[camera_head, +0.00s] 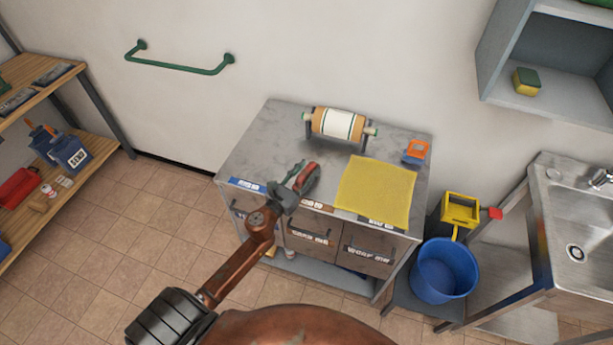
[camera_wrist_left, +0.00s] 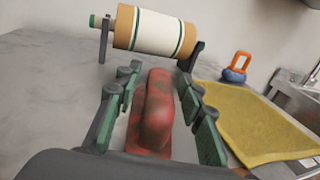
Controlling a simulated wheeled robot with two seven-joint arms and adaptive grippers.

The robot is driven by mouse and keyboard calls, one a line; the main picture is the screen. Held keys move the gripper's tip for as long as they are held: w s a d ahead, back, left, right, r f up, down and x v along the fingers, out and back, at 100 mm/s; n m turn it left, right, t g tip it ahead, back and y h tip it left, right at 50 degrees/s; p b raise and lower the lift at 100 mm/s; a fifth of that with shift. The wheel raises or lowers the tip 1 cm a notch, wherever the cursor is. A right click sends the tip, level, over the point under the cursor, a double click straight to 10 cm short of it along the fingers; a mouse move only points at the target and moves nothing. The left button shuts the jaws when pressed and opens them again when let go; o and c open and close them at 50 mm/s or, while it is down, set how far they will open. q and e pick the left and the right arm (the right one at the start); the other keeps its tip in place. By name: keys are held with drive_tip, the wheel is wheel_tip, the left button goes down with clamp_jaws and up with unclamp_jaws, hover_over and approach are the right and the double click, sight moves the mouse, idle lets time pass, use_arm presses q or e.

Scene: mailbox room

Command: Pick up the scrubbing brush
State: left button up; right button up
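The scrubbing brush (camera_head: 309,180), with a red rounded body, lies on the grey cabinet top near its front edge. In the left wrist view the red brush (camera_wrist_left: 157,112) sits between the two green-padded fingers, with gaps seen on both sides. My left gripper (camera_head: 297,182) reaches in from the front and is open around the brush. It partly covers the brush in the head view. The brush's bristles are hidden. My right gripper is not in view.
A paper roll on a stand (camera_head: 337,123) is behind the brush. A yellow cloth (camera_head: 376,192) and an orange-and-blue item (camera_head: 415,152) lie to the right on the cabinet (camera_head: 250,150). A blue bucket (camera_head: 444,270) and sink (camera_head: 580,215) are further right.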

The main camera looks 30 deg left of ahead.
use_arm(q)
clamp_jaws()
drive_tip(key=shift+r, duration=0.15)
idle(0.4)
